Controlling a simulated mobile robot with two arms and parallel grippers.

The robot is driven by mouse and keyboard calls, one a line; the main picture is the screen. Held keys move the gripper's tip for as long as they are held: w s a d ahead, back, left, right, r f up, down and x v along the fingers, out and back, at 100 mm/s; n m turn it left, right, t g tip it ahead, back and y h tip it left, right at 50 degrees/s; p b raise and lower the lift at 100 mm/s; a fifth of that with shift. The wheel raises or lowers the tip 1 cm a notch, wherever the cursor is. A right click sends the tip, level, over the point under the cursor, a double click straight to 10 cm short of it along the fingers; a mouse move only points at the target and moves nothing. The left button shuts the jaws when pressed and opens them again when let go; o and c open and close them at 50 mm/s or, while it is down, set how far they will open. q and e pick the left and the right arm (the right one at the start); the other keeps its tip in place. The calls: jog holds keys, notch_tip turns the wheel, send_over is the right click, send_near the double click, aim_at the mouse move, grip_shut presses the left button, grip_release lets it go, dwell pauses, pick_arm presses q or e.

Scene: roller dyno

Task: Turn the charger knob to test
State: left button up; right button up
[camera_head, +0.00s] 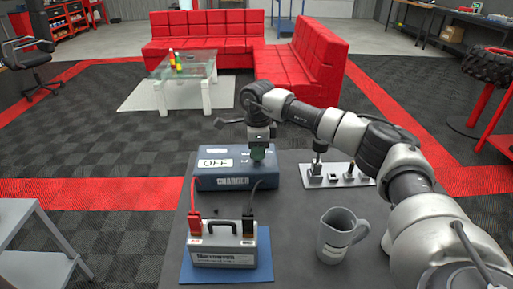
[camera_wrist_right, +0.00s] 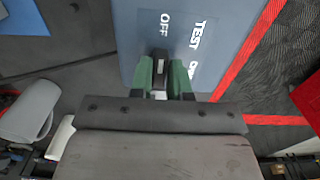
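The blue charger (camera_head: 235,183) stands on the dark table, with "OFF" and "CHARGER" labels on it. In the right wrist view its top face (camera_wrist_right: 138,35) carries the words "OFF", "TEST" and "ON". The dark charger knob (camera_wrist_right: 159,56) stands on that face, below the "OFF" and "TEST" words in the picture. My right gripper (camera_head: 258,155) is over the charger; in the wrist view its green fingers (camera_wrist_right: 161,72) sit on both sides of the knob and appear closed on it. The gripper hides the knob in the head view. My left gripper is not in view.
A grey battery (camera_head: 222,244) with red and black clamps stands on a blue mat (camera_head: 200,275) in front of the charger. A grey jug (camera_head: 340,235) is at the front right. A metal plate with levers (camera_head: 345,180) lies right of the charger. The left table edge is clear.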

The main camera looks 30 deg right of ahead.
jog(key=shift+r, duration=0.1)
grip_shut()
jog(key=shift+r, duration=0.1)
jog(key=m+p, duration=0.1)
jog(key=m, duration=0.1)
jog(key=m+p, duration=0.2)
jog(key=shift+w+d+r+m, duration=0.1)
jog(key=shift+r+m, duration=0.1)
jog(key=shift+m, duration=0.1)
jog(key=m+p, duration=0.2)
jog(key=m, duration=0.2)
jog(key=shift+w+m+p, duration=0.1)
jog(key=shift+m+p, duration=0.55)
jog(key=shift+m, duration=0.55)
